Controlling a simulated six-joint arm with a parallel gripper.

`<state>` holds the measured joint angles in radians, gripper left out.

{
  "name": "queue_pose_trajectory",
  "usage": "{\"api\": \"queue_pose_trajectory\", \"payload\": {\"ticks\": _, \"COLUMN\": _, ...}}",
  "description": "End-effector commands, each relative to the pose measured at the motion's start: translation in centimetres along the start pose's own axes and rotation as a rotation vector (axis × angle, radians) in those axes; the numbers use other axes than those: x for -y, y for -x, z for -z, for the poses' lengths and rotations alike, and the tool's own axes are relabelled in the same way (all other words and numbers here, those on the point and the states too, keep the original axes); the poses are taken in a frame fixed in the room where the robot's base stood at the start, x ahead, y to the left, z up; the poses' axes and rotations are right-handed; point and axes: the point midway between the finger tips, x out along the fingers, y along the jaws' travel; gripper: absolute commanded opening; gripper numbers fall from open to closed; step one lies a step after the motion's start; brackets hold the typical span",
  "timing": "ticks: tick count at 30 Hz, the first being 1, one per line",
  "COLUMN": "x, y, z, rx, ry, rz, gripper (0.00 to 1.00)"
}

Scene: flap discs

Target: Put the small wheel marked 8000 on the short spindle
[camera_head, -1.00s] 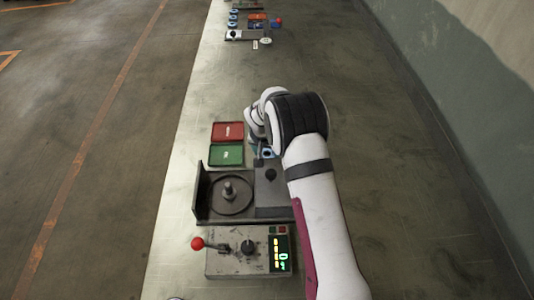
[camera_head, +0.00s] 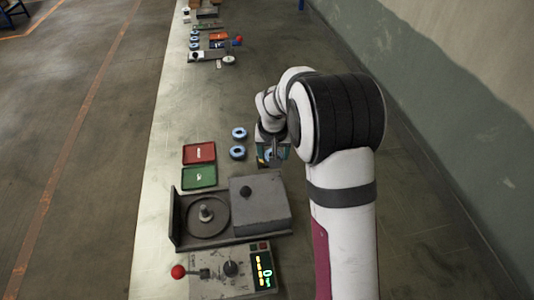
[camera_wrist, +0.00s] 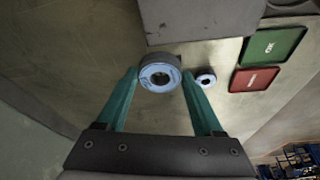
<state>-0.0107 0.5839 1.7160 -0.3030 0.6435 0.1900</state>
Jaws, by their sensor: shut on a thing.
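My gripper (camera_head: 271,157) is low over the bench, right of two blue-faced wheels (camera_head: 239,133) (camera_head: 237,152). In the wrist view my gripper (camera_wrist: 160,77) has its teal fingers on either side of a wheel (camera_wrist: 160,75) with a pale blue face, dark rim and centre hole. The fingers are shut on this wheel. Its marking is too small to read. Another blue-faced wheel (camera_wrist: 205,79) lies beyond the right finger. An upright metal spindle (camera_head: 206,212) stands bare in a round dark plate; I cannot tell whether it is the short one.
A grey block (camera_head: 262,210) with a black knob stands right of the spindle. Red (camera_head: 199,153) and green (camera_head: 199,177) trays lie behind it. A control box (camera_head: 212,268) with a red-ball lever and lit display is in front.

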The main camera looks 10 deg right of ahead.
Motion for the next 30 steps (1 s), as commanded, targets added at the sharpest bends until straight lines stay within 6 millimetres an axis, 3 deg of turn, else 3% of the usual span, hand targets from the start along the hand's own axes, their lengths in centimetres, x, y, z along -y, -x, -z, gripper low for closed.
{"api": "queue_pose_trajectory", "payload": {"ticks": 5, "x": 6.1, "y": 1.1, "z": -3.0, "rx": 0.0, "ry": 0.143, "rz": 0.045, "gripper": 0.1}}
{"api": "queue_pose_trajectory", "payload": {"ticks": 9, "x": 11.7, "y": 2.4, "z": -6.9, "rx": 0.0, "ry": 0.288, "rz": 0.09, "gripper": 0.1}}
{"api": "queue_pose_trajectory", "payload": {"ticks": 13, "x": 15.4, "y": 3.5, "z": -10.4, "rx": 0.0, "ry": 0.404, "rz": 0.127, "gripper": 0.1}}
{"api": "queue_pose_trajectory", "payload": {"ticks": 18, "x": 17.3, "y": 4.0, "z": -12.7, "rx": 0.001, "ry": 0.468, "rz": 0.147, "gripper": 0.1}}
{"api": "queue_pose_trajectory", "payload": {"ticks": 30, "x": 17.3, "y": 0.9, "z": -13.7, "rx": 0.001, "ry": 0.469, "rz": 0.147, "gripper": 0.1}}
